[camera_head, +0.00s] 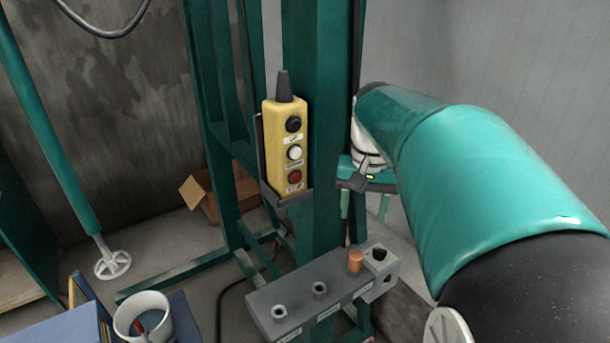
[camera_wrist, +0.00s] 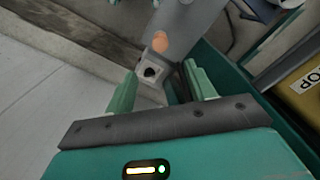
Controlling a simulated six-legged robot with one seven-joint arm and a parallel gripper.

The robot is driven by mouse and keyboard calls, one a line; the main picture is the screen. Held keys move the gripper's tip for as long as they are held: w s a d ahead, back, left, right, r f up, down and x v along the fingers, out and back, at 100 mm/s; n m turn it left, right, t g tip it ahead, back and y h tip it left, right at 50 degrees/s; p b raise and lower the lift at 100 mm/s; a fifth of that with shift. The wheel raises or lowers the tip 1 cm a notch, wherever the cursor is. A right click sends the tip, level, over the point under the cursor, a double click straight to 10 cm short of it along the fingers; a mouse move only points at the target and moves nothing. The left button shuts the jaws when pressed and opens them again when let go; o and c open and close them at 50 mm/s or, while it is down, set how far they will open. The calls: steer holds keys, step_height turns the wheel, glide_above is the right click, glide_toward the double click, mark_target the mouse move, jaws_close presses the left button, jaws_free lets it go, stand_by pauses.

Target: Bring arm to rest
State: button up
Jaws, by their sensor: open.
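My arm reaches in from the right of the head view, its teal and black links bent toward the green frame. My gripper (camera_head: 358,205) hangs beside the frame's post, above the right end of a grey holder block (camera_head: 300,300). In the wrist view my gripper (camera_wrist: 158,92) shows its two pale green fingers spread apart, with nothing between them. Beyond the fingers are the block's square end socket and an orange plug (camera_wrist: 159,42). The orange plug also shows in the head view (camera_head: 356,260), seated in the block.
A yellow control box (camera_head: 284,150) with three buttons hangs on the green post (camera_head: 318,110), close left of my gripper. A white cup (camera_head: 143,318) stands at lower left. A cardboard box (camera_head: 215,195) lies behind the frame. Open floor shows in the wrist view's left.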

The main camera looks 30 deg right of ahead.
steer(key=s+a+f+n+t, duration=0.1)
steer(key=a+n, duration=0.3)
steer(key=a, duration=0.7)
steer(key=s+a+f+n+t, duration=0.2)
steer(key=s+a+n+t, duration=0.1)
steer(key=a, duration=0.8)
steer(key=shift+a+f+n+t, duration=0.2)
steer(key=shift+n+t, duration=0.6)
steer(key=shift+s, duration=0.1)
steer(key=shift+c, duration=0.2)
